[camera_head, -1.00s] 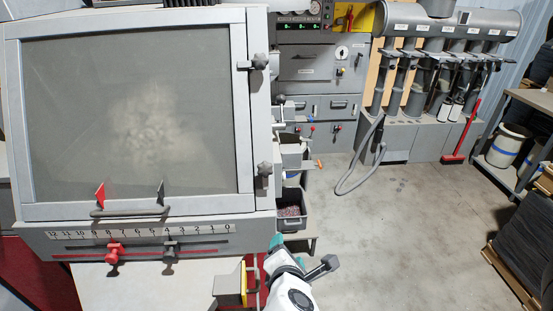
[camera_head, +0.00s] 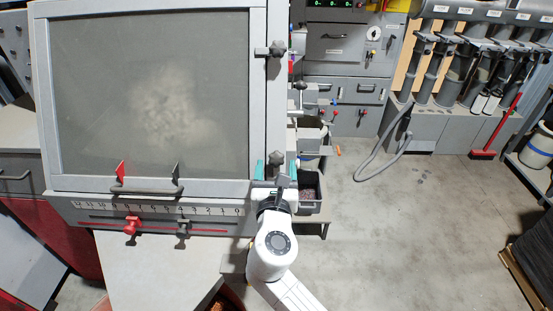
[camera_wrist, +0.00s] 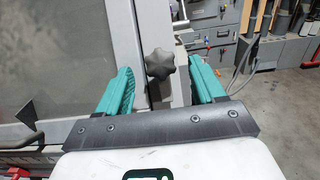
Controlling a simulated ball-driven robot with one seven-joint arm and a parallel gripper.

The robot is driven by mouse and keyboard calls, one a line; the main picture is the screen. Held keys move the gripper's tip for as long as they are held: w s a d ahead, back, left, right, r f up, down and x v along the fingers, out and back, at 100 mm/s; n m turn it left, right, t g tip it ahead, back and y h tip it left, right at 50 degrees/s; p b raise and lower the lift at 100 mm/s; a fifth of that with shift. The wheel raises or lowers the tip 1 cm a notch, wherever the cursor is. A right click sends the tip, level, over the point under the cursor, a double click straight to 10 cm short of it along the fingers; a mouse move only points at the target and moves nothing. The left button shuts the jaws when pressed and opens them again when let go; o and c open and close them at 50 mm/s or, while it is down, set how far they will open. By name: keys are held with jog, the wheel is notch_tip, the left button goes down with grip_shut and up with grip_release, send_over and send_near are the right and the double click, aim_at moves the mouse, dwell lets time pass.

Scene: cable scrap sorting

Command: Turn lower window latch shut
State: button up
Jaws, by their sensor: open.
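The window (camera_head: 150,95) is a large grey-framed pane, dusty inside, and its frame looks closed against the cabinet. The lower window latch is a dark star-shaped knob (camera_wrist: 160,64) on the right side of the frame, also seen in the head view (camera_head: 276,158). The upper latch (camera_head: 275,49) sits higher on the same side. My gripper (camera_wrist: 160,88) is open, with teal fingers on the left and right of the lower knob. The knob appears between and slightly beyond the fingertips; I cannot tell whether they touch it. In the head view my gripper (camera_head: 276,170) is at the window's lower right corner.
A handle bar (camera_head: 147,187) and a numbered scale (camera_head: 160,209) with red and grey sliders run below the window. A dark bin (camera_head: 310,190) stands just right of my gripper. Open concrete floor (camera_head: 410,230) lies further right.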

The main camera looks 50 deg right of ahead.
aim_at(275, 159)
jog(key=shift+x, duration=1.45)
jog(key=c, duration=1.1)
